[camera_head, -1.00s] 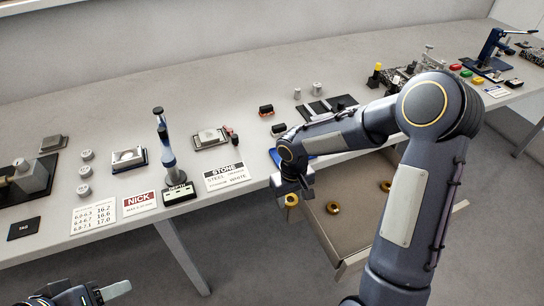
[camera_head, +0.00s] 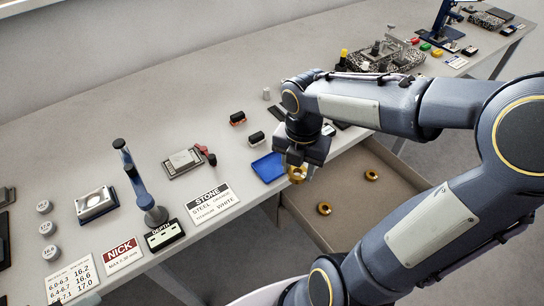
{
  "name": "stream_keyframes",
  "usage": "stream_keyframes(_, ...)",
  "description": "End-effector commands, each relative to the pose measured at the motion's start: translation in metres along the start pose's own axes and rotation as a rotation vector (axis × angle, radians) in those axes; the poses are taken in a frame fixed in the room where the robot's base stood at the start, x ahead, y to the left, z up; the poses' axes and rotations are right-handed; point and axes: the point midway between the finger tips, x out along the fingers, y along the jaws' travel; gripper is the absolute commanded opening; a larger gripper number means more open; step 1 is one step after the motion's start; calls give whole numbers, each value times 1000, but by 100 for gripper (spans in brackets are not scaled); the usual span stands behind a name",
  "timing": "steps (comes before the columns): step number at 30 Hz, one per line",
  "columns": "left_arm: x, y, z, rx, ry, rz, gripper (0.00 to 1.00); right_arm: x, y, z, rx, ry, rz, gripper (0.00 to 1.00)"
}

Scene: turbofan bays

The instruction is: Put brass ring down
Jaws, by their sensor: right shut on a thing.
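My right gripper (camera_head: 301,160) is shut on a brass ring (camera_head: 297,174) and holds it near the front edge of the bench, at the right side of a small blue tray (camera_head: 268,168). The ring hangs below the fingers; I cannot tell whether it touches anything. Two more brass rings lie in the open drawer (camera_head: 278,212) below the bench: one ring (camera_head: 324,209) near its left side and another ring (camera_head: 371,175) farther back. My left gripper is not in view.
Left of the blue tray are a STONE card (camera_head: 212,203), a blue-handled upright tool (camera_head: 141,185) and a grey block on a plate (camera_head: 184,162). Black and orange parts (camera_head: 256,138) stand behind the tray. A metal fixture (camera_head: 378,57) stands farther right.

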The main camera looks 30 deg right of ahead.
Motion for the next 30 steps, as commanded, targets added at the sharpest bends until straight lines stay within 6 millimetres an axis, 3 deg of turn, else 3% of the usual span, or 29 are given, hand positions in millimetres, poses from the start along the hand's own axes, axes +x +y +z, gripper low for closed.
stream_keyframes(5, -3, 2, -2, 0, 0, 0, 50, 10, 19, 13, -31, 7, -1, 14)
stream_keyframes(13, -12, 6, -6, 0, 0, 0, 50, 39, 74, 53, -29, 6, -1, 14)
stream_keyframes(18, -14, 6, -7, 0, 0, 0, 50, 72, 94, 68, -28, 5, -1, 14)
stream_keyframes(30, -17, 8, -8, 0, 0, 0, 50, 106, 112, 82, -27, 2, -1, 14)
